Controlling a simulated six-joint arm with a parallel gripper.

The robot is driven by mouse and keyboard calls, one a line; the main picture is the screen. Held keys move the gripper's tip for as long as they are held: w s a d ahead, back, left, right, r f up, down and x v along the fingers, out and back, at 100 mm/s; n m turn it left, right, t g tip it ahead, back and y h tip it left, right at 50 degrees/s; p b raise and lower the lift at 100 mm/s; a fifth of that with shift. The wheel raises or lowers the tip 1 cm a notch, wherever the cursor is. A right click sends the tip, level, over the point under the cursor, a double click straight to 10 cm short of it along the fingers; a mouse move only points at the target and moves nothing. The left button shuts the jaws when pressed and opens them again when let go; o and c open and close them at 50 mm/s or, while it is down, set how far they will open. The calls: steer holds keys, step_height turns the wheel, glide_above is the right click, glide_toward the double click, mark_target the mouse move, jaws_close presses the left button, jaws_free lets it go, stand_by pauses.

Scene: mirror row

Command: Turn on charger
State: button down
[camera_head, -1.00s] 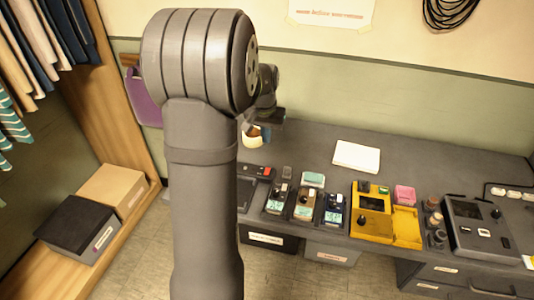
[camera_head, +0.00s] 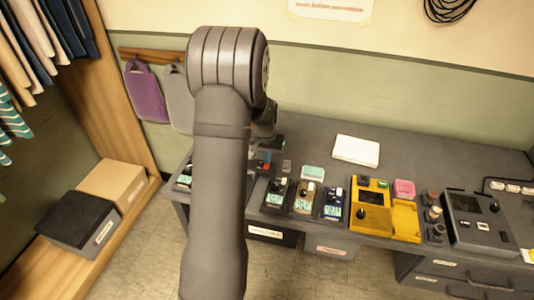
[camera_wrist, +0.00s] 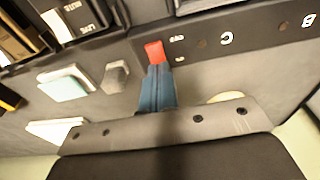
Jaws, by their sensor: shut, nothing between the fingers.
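The charger (camera_wrist: 235,35) is a dark box with small white markings on its face, along the top of the wrist view. A red switch (camera_wrist: 154,52) shows at its left end there. In the head view the charger (camera_head: 258,168) is mostly behind my arm. My gripper (camera_wrist: 157,72) is shut and empty, its bluish fingers together. Their tips meet the red switch in the wrist picture; I cannot tell whether they touch it.
Several pedals (camera_head: 304,197), a yellow device (camera_head: 372,212) and a teal box (camera_head: 312,173) stand right of the charger in the head view. A white pad (camera_head: 356,150) lies farther back. The desk behind it is largely clear.

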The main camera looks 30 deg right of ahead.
steer(key=shift+f, duration=0.2)
stand_by(0.3)
steer(key=shift+s+a+r, duration=0.2)
steer(key=shift+s+a, duration=0.3)
steer(key=shift+s, duration=0.05)
step_height(320, 180, up, 14)
steer(key=s+a, duration=0.1)
steer(key=shift+s+a, duration=0.15)
steer(key=shift+a, duration=0.05)
stand_by(0.5)
